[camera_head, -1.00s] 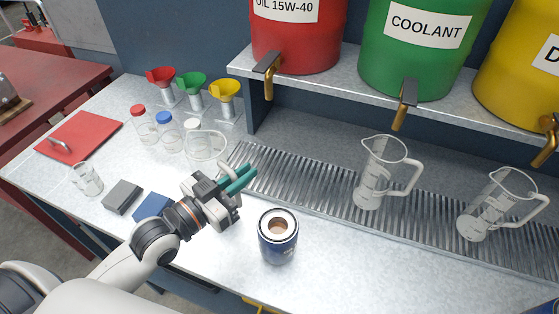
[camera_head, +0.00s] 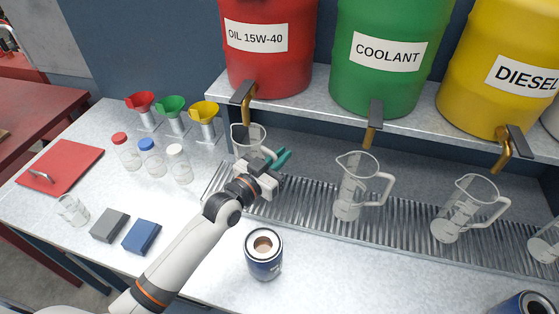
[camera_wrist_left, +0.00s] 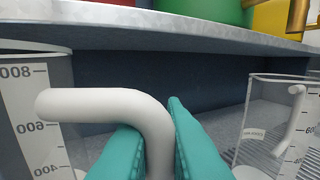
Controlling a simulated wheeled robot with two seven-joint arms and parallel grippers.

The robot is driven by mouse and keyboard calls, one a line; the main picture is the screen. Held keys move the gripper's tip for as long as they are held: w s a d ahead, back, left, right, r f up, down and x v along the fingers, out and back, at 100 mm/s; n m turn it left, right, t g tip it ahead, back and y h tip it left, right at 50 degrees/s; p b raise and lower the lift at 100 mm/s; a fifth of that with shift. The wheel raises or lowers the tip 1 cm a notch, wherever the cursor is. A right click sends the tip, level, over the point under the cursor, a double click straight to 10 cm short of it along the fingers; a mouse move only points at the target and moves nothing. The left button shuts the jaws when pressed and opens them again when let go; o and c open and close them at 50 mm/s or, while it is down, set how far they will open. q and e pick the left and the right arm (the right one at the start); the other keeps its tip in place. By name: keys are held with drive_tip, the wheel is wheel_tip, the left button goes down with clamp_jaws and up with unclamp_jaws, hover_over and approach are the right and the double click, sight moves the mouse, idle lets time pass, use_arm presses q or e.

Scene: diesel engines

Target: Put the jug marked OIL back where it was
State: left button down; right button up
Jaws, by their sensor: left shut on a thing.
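A clear measuring jug (camera_head: 247,138) is at the left end of the slatted drip tray, below the tap of the red OIL 15W-40 drum (camera_head: 268,60). My left gripper (camera_head: 278,160) is shut on this jug's handle. In the left wrist view the teal fingers (camera_wrist_left: 158,150) close around the pale handle (camera_wrist_left: 105,104), and the jug wall (camera_wrist_left: 40,115) with its scale shows at left. The jug looks upright. Its OIL mark is not readable, and I cannot tell whether its base touches the tray. My right gripper is not in view.
Other clear jugs stand on the drip tray (camera_head: 300,200) below the coolant (camera_head: 357,190) and diesel (camera_head: 465,215) taps. The brass oil tap (camera_head: 246,110) hangs close above the held jug. A blue can (camera_head: 264,255) stands in front. Bottles and funnels stand at left.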

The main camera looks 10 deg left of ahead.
use_arm(q)
wheel_tip(320, 180, down, 2)
drive_tip(key=shift+f, duration=0.2)
drive_tip(key=c, duration=1.5)
unclamp_jaws()
drive_tip(key=b+v, duration=0.2)
drive_tip(key=v, duration=1)
drive_tip(key=shift+s, duration=0.1)
